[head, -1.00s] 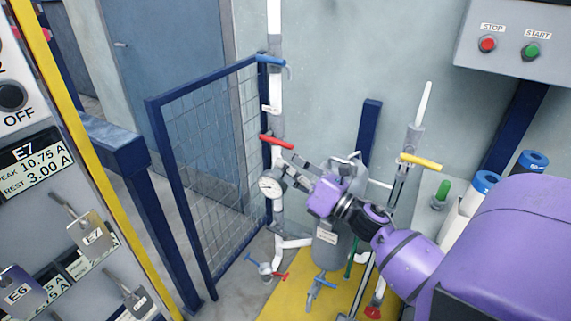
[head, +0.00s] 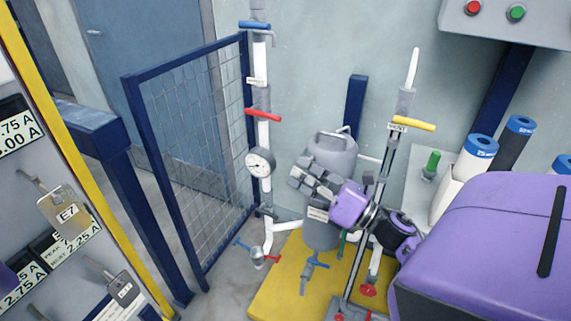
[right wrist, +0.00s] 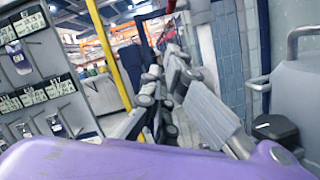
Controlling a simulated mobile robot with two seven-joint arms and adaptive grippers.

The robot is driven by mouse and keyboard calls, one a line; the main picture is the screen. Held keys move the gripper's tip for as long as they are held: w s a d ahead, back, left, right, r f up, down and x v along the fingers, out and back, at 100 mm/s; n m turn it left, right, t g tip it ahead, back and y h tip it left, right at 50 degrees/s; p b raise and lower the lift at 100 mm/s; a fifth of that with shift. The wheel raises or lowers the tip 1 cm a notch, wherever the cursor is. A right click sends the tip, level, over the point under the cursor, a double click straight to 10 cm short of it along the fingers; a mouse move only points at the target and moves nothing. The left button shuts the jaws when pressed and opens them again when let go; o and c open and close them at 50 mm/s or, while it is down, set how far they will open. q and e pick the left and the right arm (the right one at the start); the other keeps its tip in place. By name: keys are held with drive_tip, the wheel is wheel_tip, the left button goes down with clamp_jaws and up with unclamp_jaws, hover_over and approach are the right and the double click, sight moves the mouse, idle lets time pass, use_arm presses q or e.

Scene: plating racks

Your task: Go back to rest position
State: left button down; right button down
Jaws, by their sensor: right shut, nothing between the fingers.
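My right gripper (head: 300,178) shows in the head view in front of the grey tank (head: 330,155), with its purple wrist behind it. It is shut and empty. It stands to the right of the white pipe with the red-handled valve (head: 263,115) and the round gauge (head: 260,162), apart from both. The gripper's grey fingers also show in the right wrist view (right wrist: 165,105), above a purple part of my arm. The left gripper is in neither view.
A blue mesh fence (head: 205,150) stands left of the pipe. A yellow-handled valve (head: 413,124) stands on a pipe to the right. Blue-capped containers (head: 482,146) stand near my purple arm. A panel with tags (head: 66,212) is at the left. The tank stands on a yellow base (head: 275,285).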

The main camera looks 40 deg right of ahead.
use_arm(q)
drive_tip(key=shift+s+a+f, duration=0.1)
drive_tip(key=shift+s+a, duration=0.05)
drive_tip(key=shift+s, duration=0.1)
use_arm(e)
drive_tip(key=shift+s+d+f, duration=0.1)
drive_tip(key=shift+s, duration=0.3)
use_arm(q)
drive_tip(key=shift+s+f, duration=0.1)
